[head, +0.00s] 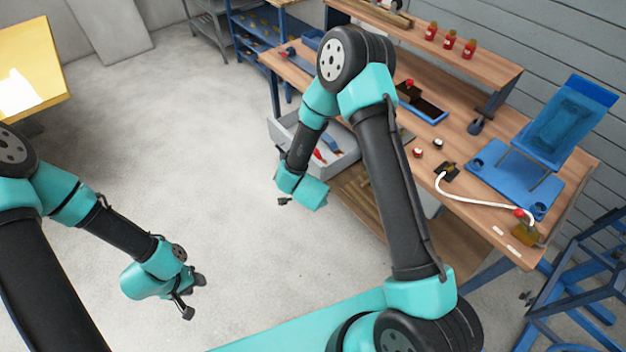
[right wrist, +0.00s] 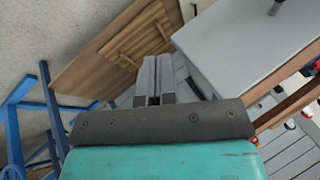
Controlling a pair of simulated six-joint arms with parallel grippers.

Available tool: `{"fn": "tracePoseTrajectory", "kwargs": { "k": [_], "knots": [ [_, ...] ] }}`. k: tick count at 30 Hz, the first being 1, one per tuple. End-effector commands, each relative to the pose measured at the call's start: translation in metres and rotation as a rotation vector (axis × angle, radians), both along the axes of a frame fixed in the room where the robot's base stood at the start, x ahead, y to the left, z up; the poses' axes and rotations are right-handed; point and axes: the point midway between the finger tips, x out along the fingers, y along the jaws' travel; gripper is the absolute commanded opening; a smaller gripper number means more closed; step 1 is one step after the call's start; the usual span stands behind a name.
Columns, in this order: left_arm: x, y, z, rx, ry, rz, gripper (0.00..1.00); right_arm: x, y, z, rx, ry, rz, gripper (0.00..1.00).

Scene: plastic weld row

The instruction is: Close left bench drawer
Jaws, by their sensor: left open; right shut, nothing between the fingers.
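The left bench drawer (head: 347,163) is a grey box pulled out from under the left part of the wooden workbench (head: 468,122). Red and other tools show inside it. My right gripper (head: 283,201) is low beside the drawer, partly overlapping its near side in the head view; contact cannot be told. In the right wrist view its fingers (right wrist: 154,80) are shut and empty, with a grey panel (right wrist: 245,40), perhaps the drawer, to the right. My left gripper (head: 195,297) is open and empty above the bare floor at lower left. My right arm hides part of the drawer and bench.
A blue stand (head: 555,125), a white cable (head: 480,203) and a dark tray (head: 420,103) are on the benchtop. A slatted wooden lower shelf (right wrist: 128,38) shows in the right wrist view. Blue frame legs (head: 590,280) stand at right. The concrete floor (head: 190,130) is clear.

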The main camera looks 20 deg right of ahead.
Motion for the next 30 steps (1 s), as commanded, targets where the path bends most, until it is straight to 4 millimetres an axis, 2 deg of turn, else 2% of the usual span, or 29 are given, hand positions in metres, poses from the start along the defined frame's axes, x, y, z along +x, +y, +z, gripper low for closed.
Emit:
{"fn": "tracePoseTrajectory", "kwargs": {
  "k": [1, 6, 15, 21, 30],
  "knots": [
    [0.000, 0.000, 0.000, 0.000, 0.000, 0.000, 0.41, 0.009, 0.007, 0.005, 0.002, -0.040, -0.099, 0.00],
    [0.000, 0.000, 0.000, 0.000, 0.000, 0.000, 0.41, 0.025, 0.026, 0.023, 0.017, -0.175, -0.463, 0.00],
    [0.000, 0.000, 0.000, 0.000, 0.000, 0.000, 0.41, 0.026, 0.076, 0.054, 0.045, -0.379, -1.028, 0.00],
    [0.000, 0.000, 0.000, 0.000, 0.000, 0.000, 0.41, 0.022, 0.092, 0.062, 0.048, -0.426, -1.171, 0.00],
    [0.000, 0.000, 0.000, 0.000, 0.000, 0.000, 0.41, 0.021, 0.092, 0.062, 0.047, -0.426, -1.174, 0.00]
  ]
}}
